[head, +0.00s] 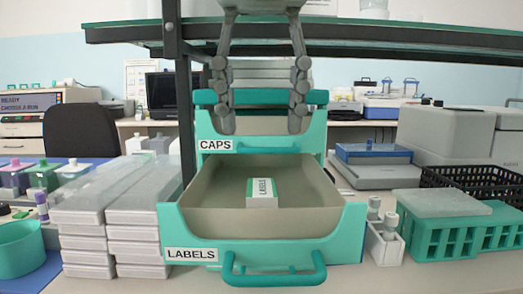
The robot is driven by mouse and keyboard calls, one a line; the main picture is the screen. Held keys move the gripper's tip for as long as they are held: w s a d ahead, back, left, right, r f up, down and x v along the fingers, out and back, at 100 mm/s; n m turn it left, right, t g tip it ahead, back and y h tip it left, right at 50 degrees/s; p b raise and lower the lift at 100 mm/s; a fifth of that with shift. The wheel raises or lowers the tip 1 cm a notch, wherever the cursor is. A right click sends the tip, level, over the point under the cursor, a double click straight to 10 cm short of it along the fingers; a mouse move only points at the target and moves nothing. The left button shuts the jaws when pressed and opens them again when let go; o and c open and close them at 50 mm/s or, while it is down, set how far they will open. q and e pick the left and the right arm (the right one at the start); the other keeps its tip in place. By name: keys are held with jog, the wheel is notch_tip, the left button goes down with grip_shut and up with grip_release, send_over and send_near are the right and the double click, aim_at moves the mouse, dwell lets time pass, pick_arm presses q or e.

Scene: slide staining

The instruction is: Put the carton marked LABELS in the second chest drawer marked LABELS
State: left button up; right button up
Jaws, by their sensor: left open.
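The small white and green carton marked LABELS (262,192) lies inside the pulled-out lower drawer marked LABELS (342,234), towards its back and near the middle. The drawer is teal with a grey inside and a front handle. My left gripper (263,127) hangs above and behind the carton, in front of the drawer marked CAPS (222,132). Its two fingers point down, wide apart and empty. The carton is clear of the fingers. My right gripper is not in view.
Stacks of clear slide boxes (108,218) stand left of the drawer. A white holder with bottles (384,240) and a teal rack (438,230) stand close on the right. A dark-framed shelf (410,40) crosses above. The drawer floor around the carton is bare.

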pick_arm(q)
jog(key=shift+s+r, duration=0.15)
jog(key=shift+r, duration=1.1)
dwell(0.4)
